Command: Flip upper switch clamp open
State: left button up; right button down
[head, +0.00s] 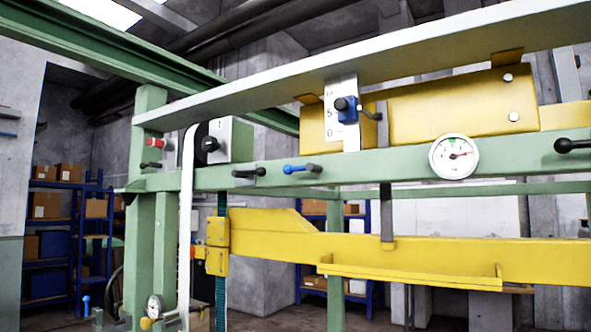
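Several lever-like parts sit on the green machine frame, and I cannot tell for sure which is the upper switch clamp. A blue-tipped lever (299,168) and a black lever (248,173) lie roughly level along the green crossbar (400,172). Another black lever (571,146) sits at the bar's right end. A blue block with a black knob (346,108) sits on a white numbered scale (335,128) above the bar. A red part (154,142) is on the left post. Neither of my grippers is in view.
A round gauge (454,156) is on the crossbar. A yellow beam (400,252) runs below it and a yellow cover (430,105) above. A long grey plate (380,60) overhangs the bar. Blue shelves with boxes (68,205) stand behind at left.

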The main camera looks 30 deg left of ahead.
aim_at(288, 169)
jog(key=i+j, duration=0.1)
jog(key=j, duration=0.35)
jog(key=i+j, duration=0.1)
jog(key=j, duration=0.4)
jog(key=i+j, duration=0.1)
jog(key=j, duration=0.35)
jog(key=i+j, duration=0.1)
jog(key=j, duration=0.35)
jog(key=i+j, duration=0.1)
jog(key=j, duration=0.4)
jog(key=i+j, duration=0.15)
jog(key=j, duration=0.3)
